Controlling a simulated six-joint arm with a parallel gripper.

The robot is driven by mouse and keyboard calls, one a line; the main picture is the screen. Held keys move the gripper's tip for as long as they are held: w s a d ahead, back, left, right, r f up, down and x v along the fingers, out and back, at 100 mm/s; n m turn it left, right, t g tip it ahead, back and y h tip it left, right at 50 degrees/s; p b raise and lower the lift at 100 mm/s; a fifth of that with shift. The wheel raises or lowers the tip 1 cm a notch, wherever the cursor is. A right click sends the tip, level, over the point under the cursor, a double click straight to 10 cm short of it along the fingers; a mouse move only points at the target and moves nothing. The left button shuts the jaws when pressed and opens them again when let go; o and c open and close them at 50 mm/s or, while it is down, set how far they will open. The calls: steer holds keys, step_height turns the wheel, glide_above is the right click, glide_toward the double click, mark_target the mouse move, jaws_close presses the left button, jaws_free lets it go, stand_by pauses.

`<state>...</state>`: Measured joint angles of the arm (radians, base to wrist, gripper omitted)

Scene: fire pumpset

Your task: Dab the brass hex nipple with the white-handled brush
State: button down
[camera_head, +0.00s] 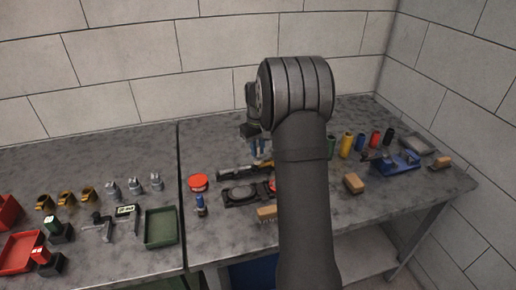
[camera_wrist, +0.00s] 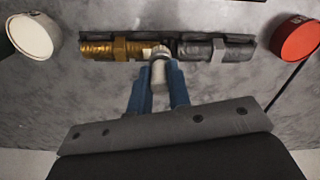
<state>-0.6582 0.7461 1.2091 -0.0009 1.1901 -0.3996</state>
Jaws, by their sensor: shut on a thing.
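The brass hex nipple (camera_wrist: 117,48) lies sideways in a dark holder (camera_wrist: 170,33) at the top of the wrist view, left of a similar grey steel nipple (camera_wrist: 216,48). My gripper (camera_wrist: 158,84) has blue fingers shut on the white-handled brush (camera_wrist: 158,72). The brush's far end is at the brass nipple's right end; I cannot tell whether they touch.
A red round lid or tin (camera_wrist: 297,39) is right of the holder, and a white round one (camera_wrist: 33,37) is left of it. In the head view, a dark tray (camera_head: 240,194) lies nearer, and several coloured cylinders (camera_head: 346,145) and a blue fixture (camera_head: 395,163) stand right.

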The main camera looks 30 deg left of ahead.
steer(key=shift+w+d, duration=0.1)
steer(key=shift+w, duration=0.05)
stand_by(0.5)
steer(key=shift+w+d, duration=0.7)
steer(key=shift+d, duration=0.05)
steer(key=shift+r, duration=3)
